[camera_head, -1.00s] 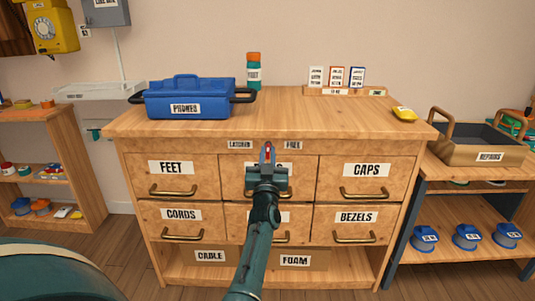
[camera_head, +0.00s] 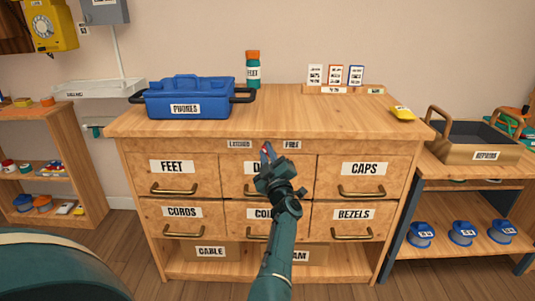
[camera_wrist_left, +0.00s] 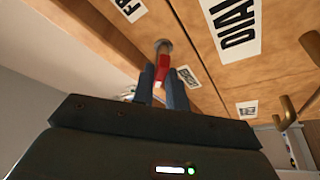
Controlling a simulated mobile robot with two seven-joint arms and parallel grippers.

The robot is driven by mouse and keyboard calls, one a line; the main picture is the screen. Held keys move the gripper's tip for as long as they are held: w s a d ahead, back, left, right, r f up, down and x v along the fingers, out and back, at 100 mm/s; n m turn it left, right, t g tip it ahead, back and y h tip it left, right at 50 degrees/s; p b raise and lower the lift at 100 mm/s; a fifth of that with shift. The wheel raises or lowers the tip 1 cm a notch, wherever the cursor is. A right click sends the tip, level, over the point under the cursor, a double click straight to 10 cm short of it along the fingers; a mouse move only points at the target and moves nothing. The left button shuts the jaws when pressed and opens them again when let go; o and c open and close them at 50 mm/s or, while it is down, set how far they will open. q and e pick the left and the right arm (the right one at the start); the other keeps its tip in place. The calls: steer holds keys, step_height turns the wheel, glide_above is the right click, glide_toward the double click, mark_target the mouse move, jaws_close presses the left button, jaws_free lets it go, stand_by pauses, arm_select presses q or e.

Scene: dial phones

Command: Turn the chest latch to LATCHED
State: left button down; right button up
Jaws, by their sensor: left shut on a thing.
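The chest latch (camera_head: 265,149) is a small red-tipped lever on the front rail of the wooden chest, between the LATCHED label (camera_head: 240,144) and the FREE label (camera_head: 291,145). My left gripper (camera_head: 266,156) is at the latch, tilted to the left in the head view, and shut on it. In the left wrist view the red lever (camera_wrist_left: 161,77) is between the two dark fingers of my left gripper (camera_wrist_left: 164,88), and its grey round mount shows beyond. The fingers hide part of the lever. My right gripper is not in view.
Drawers with brass handles, such as FEET (camera_head: 172,167) and CAPS (camera_head: 364,168), lie below the rail. A blue PHONES case (camera_head: 190,88), a teal bottle (camera_head: 253,73) and a yellow item (camera_head: 403,113) stand on the top. The middle of the top is clear.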

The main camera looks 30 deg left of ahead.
arm_select(q)
steer(key=shift+r+n, duration=0.15)
steer(key=shift+n, duration=0.25)
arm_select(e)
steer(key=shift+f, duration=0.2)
arm_select(q)
steer(key=c, duration=1.7)
jaws_free()
steer(key=shift+w, duration=0.1)
steer(key=shift+o, duration=1.1)
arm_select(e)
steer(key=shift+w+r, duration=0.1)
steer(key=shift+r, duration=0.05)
arm_select(q)
steer(key=shift+f, duration=0.2)
